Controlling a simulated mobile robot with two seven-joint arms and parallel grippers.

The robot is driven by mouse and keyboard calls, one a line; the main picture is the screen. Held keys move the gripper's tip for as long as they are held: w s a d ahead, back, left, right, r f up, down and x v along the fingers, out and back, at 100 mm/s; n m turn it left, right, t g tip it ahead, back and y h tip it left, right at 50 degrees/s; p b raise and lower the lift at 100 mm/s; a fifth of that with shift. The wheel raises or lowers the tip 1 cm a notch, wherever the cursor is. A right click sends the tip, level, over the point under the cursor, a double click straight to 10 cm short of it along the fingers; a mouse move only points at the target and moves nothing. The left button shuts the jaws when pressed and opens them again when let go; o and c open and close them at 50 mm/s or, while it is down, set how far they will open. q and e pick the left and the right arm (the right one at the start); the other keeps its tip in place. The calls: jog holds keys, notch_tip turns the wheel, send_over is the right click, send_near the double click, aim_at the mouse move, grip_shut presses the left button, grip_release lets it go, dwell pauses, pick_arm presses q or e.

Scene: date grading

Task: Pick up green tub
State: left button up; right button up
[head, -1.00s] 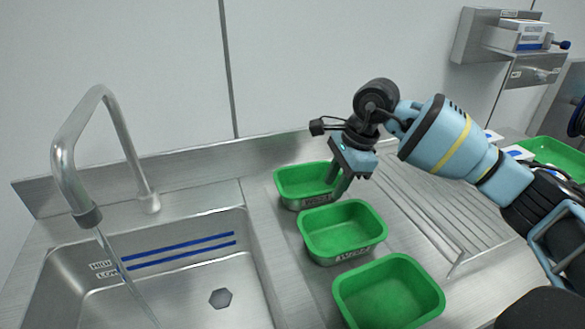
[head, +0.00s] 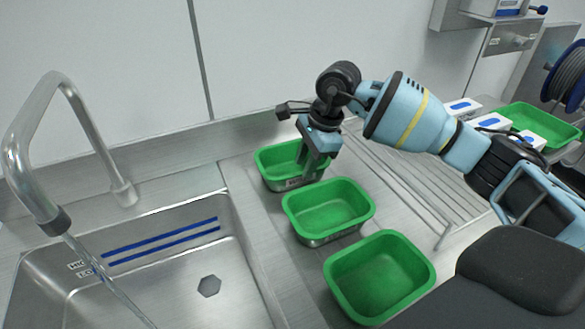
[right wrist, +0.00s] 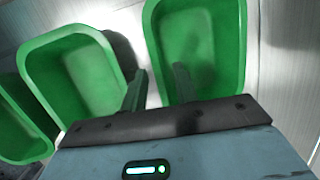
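Three green tubs stand in a row on the steel counter: the back tub (head: 272,160), the middle tub (head: 328,205) and the front tub (head: 378,275). My right gripper (head: 313,172) points down at the right side of the back tub. In the right wrist view, its fingers (right wrist: 160,88) are apart. One finger is over the inside of the back tub (right wrist: 205,35) and the other is outside, with the tub's wall between them. I cannot tell if they touch the wall. The middle tub (right wrist: 80,65) lies beside the outer finger. My left gripper is not in view.
A sink (head: 150,270) with a tall running tap (head: 95,135) is on the left. The ridged drainboard (head: 405,185) right of the tubs is clear. A green tray (head: 515,115) and white boxes (head: 462,108) stand farther right. The wall is close behind.

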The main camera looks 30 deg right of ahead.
aim_at(301, 180)
jog(key=x, duration=0.4)
jog(key=shift+f, duration=0.25)
grip_shut()
